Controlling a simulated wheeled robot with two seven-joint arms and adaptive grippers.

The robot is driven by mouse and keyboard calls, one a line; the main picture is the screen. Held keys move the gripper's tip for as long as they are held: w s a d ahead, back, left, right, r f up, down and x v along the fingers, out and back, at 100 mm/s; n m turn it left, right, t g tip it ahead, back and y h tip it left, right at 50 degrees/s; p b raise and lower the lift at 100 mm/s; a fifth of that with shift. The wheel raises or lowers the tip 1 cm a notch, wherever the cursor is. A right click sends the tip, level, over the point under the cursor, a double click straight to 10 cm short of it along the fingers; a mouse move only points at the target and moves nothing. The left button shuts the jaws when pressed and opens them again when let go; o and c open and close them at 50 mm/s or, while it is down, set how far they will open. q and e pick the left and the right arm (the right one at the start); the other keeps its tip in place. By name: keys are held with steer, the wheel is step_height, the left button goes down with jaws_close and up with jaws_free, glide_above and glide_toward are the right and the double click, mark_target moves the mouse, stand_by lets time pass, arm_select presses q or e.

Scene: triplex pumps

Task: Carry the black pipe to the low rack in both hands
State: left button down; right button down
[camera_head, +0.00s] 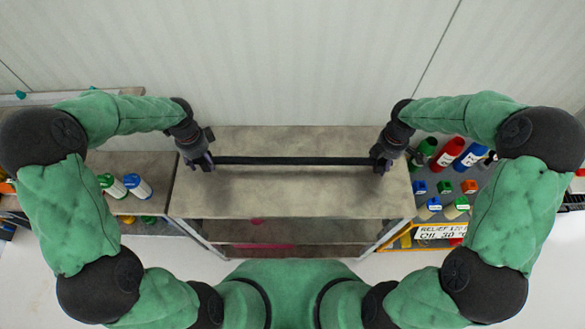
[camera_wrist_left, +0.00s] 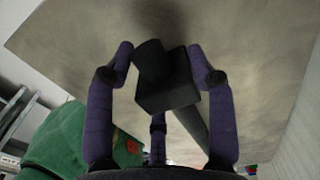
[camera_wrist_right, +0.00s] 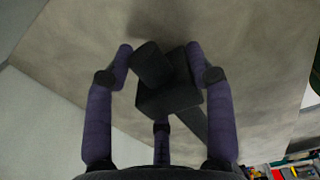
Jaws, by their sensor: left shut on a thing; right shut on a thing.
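The black pipe (camera_head: 290,160) lies level across the head view, above or on the grey top of the rack (camera_head: 290,195) in front of me. My left gripper (camera_head: 202,160) is shut on the pipe's left end, and my right gripper (camera_head: 382,160) is shut on its right end. In the left wrist view a dark block-shaped end (camera_wrist_left: 165,85) of the pipe sits between the purple fingers. The right wrist view shows a like block end (camera_wrist_right: 168,90) between the fingers. I cannot tell whether the pipe touches the top.
A lower shelf (camera_head: 290,232) shows under the top. To the left, a shelf holds white bottles with green (camera_head: 113,186) and blue (camera_head: 137,186) caps. A wall stands behind.

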arm_select(q)
steer(key=shift+w+a+f+b, duration=0.1)
steer(key=shift+w+f+b, duration=0.05)
steer(key=shift+f+b, duration=0.35)
arm_select(e)
steer(key=shift+d+f, duration=0.1)
steer(key=shift+f, duration=0.45)
arm_select(q)
steer(key=c, duration=0.8)
jaws_free()
arm_select(e)
steer(key=c, duration=0.8)
jaws_free()
steer(key=shift+f, duration=0.1)
arm_select(q)
steer(key=o, duration=0.4)
arm_select(e)
steer(key=o, duration=0.4)
steer(key=shift+c, duration=0.2)
arm_select(q)
step_height(320, 180, up, 12)
steer(key=shift+f, duration=0.1)
arm_select(e)
step_height(320, 180, up, 12)
steer(key=shift+r, duration=0.1)
